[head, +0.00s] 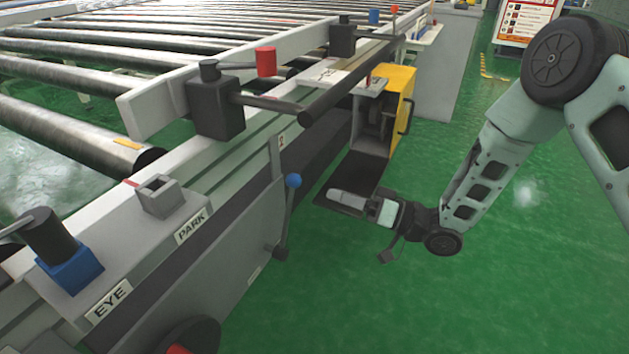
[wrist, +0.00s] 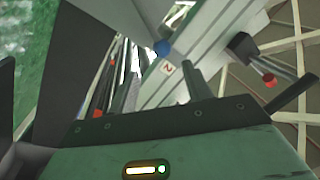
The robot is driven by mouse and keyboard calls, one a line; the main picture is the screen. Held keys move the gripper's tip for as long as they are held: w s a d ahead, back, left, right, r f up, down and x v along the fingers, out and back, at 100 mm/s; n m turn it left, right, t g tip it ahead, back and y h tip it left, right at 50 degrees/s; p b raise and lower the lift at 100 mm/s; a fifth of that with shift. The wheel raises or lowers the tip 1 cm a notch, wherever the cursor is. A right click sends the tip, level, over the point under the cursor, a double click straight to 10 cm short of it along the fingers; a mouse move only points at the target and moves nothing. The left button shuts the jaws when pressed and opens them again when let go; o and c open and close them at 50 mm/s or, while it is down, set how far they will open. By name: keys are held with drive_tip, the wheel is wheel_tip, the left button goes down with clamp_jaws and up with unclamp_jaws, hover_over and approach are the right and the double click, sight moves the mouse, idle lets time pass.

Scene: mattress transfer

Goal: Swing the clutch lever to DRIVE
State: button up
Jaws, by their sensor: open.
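The clutch lever (head: 287,215) is a dark rod with a blue ball knob (head: 293,181). It stands nearly upright on the grey side plate of the roller conveyor, its pivot at the lower end. Behind the knob is a small plate with a single red character (head: 282,139); I cannot read it surely. No DRIVE label is readable. My gripper (head: 338,197) is open and empty, to the right of the lever and apart from it. In the wrist view the blue knob (wrist: 162,47) shows beyond and between my fingertips (wrist: 164,80).
An open yellow box (head: 402,82) with a dark door stands beyond my gripper. Green floor (head: 400,310) is clear to the right.

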drive_tip(key=p+v, duration=0.1)
drive_tip(key=v, duration=0.6)
drive_tip(key=shift+r, duration=0.1)
wheel_tip(320, 180, up, 5)
drive_tip(key=a+n+h, duration=0.1)
drive_tip(key=a+h, duration=0.2)
drive_tip(key=h, duration=0.9)
drive_tip(key=s+d+r+g+h, duration=0.2)
drive_tip(key=s+d, duration=0.1)
drive_tip(key=s, duration=0.6)
drive_tip(key=s+d+r+g+h, duration=0.1)
drive_tip(key=s+d+r+h, duration=0.15)
drive_tip(key=s, duration=0.65)
drive_tip(key=s+d+r+g+h, duration=0.2)
drive_tip(key=s+d, duration=0.1)
drive_tip(key=s, duration=0.5)
wheel_tip(320, 180, up, 32)
drive_tip(key=p, duration=3.2)
drive_tip(key=shift+a, duration=0.2)
